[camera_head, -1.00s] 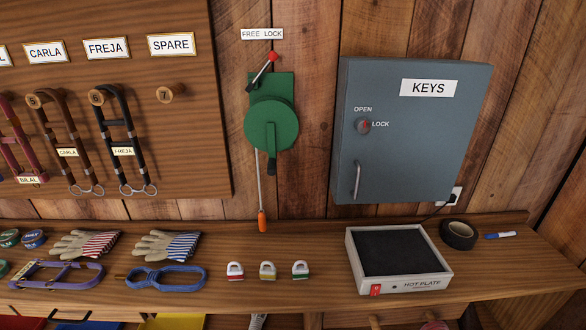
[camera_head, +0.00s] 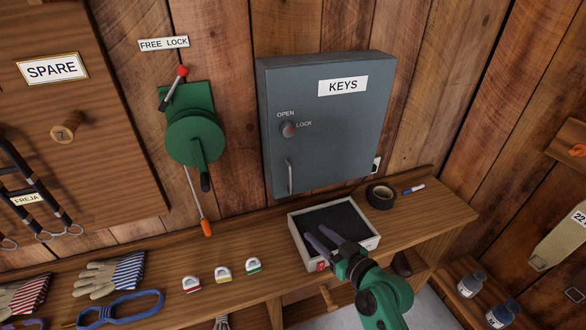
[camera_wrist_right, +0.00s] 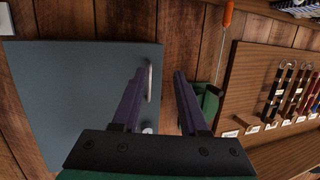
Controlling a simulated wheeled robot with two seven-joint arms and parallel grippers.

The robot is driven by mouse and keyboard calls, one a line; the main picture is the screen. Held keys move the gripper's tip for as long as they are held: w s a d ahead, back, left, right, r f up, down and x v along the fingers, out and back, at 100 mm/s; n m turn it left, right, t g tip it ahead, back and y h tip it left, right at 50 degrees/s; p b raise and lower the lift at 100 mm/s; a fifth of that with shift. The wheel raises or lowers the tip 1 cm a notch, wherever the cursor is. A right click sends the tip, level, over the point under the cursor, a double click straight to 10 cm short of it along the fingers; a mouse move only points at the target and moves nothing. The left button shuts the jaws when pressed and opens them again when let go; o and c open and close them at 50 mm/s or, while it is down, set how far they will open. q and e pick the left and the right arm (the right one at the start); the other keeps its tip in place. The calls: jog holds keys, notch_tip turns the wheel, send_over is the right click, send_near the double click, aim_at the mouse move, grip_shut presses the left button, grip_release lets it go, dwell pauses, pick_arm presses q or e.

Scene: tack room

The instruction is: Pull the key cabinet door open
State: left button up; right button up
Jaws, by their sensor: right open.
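The grey-blue key cabinet (camera_head: 335,140) hangs on the plank wall, its door shut. Its pale vertical handle (camera_head: 290,177) is low on the door's left side, below the round lock knob (camera_head: 288,130); which way the knob points is too small to tell. In the right wrist view the cabinet (camera_wrist_right: 75,100) fills the left, and the handle (camera_wrist_right: 149,80) appears between the open fingers (camera_wrist_right: 159,73), nearer the left one. My left gripper is out of view.
A green lever device (camera_head: 194,138) is left of the cabinet.

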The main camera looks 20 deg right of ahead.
notch_tip(320, 180, up, 8)
jog(key=d+f+t, duration=0.1)
jog(key=t, duration=0.2)
jog(key=p+x, duration=0.4)
jog(key=x, duration=1.1)
jog(key=shift+d+p, duration=0.15)
jog(key=shift+p, duration=0.2)
jog(key=shift+f, duration=0.2)
grip_shut()
